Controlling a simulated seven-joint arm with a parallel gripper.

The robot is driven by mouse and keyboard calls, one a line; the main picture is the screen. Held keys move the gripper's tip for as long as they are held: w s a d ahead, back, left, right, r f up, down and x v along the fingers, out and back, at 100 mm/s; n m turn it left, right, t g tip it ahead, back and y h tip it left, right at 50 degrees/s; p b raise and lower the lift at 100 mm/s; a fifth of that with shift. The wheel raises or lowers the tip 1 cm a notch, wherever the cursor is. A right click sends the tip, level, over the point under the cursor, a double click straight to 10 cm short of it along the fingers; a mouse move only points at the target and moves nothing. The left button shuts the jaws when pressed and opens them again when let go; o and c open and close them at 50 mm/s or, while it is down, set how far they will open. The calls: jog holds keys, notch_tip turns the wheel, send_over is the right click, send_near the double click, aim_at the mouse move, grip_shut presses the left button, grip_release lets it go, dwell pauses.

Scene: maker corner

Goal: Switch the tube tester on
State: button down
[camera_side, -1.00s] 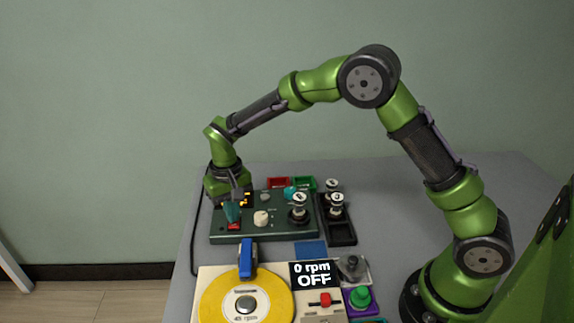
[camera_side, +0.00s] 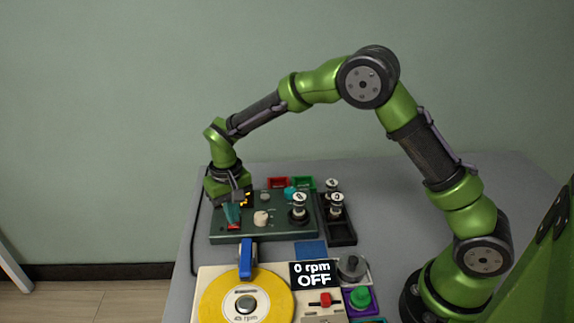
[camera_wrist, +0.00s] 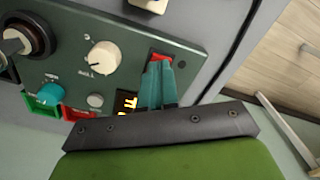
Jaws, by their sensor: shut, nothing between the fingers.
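The tube tester (camera_side: 265,229) is a dark green panel box on the table. It has a red switch (camera_side: 234,226) at its near left, a cream knob (camera_side: 261,218) and a tube (camera_side: 298,208) standing in a socket. My gripper (camera_side: 232,214) has teal fingers pointing down at the red switch. In the wrist view the shut, empty fingers (camera_wrist: 158,78) end at the red switch (camera_wrist: 160,57) and cover part of it. I cannot tell whether they touch it. A lit yellow display (camera_wrist: 125,102) on the panel is partly hidden by my gripper.
A black tray (camera_side: 341,234) with tubes stands right of the tester. Red (camera_side: 278,182) and green (camera_side: 304,182) bins sit behind it.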

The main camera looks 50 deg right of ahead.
jog(key=shift+f, duration=0.85)
jog(key=shift+r, duration=3.55)
jog(key=shift+s+f, duration=0.1)
jog(key=shift+f, duration=0.15)
jog(key=s+d+r+t, duration=0.2)
jog(key=s+r, duration=0.2)
jog(key=s, duration=0.3)
jog(key=s+d+r+t+y, duration=0.1)
jog(key=s+d+r+t, duration=0.1)
jog(key=s+r, duration=0.3)
jog(key=s+d+r+m+t+y, duration=0.1)
jog(key=s+d+r+t, duration=0.2)
jog(key=s, duration=0.8)
notch_tip(320, 180, up, 2)
jog(key=shift+s+d+r, duration=0.2)
jog(key=shift+d, duration=0.35)
